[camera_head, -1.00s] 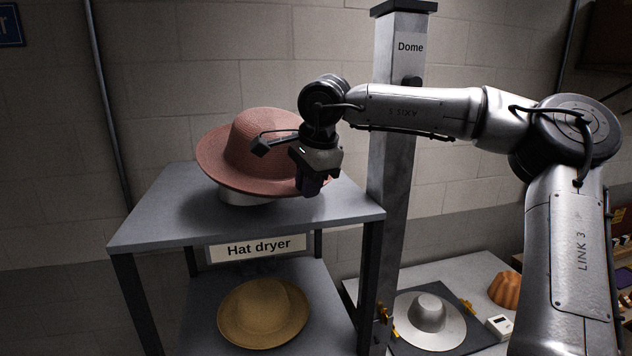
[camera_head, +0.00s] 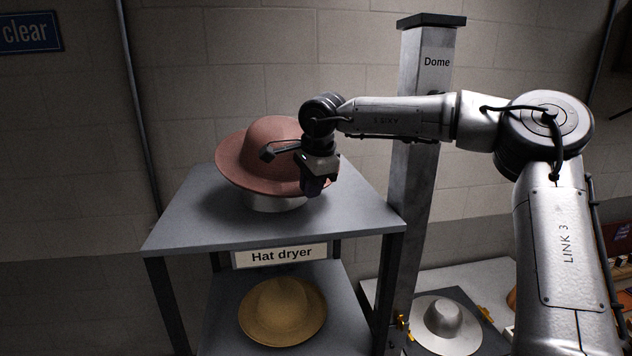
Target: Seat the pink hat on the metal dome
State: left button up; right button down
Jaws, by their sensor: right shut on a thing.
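The pink hat (camera_head: 262,150) is above the top shelf of the hat dryer (camera_head: 190,225), over a short pale round stand (camera_head: 272,203), with its brim slightly tilted. My right gripper (camera_head: 316,190) is at the right edge of the brim, shut on it; the fingertips are mostly hidden behind the gripper body. The metal dome (camera_head: 447,318), with a wide silver flange, sits on a dark plate at the lower right, beneath the post labelled Dome. My left gripper is out of view.
A tan hat (camera_head: 281,309) lies on the dryer's lower shelf. The grey post (camera_head: 415,190) stands between the dryer and my right arm. The pale bench (camera_head: 478,272) carries the dome plate. A blue sign (camera_head: 30,33) hangs on the wall.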

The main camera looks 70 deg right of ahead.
jog(key=shift+w+d+r+g+y+p, duration=0.1)
jog(key=shift+w+d+g+y+p, duration=0.5)
jog(key=shift+p, duration=1.6)
jog(key=shift+w+f, duration=0.35)
jog(key=shift+f, duration=0.1)
jog(key=shift+w+d+f+g, duration=0.2)
jog(key=shift+w+d+g, duration=0.1)
jog(key=shift+g, duration=0.2)
jog(key=shift+f+y, duration=0.3)
jog(key=shift+f, duration=0.2)
jog(key=shift+f+b, duration=0.5)
jog(key=shift+f, duration=0.15)
jog(key=c, duration=1.4)
grip_release()
jog(key=o, duration=0.3)
jog(key=shift+r, duration=0.1)
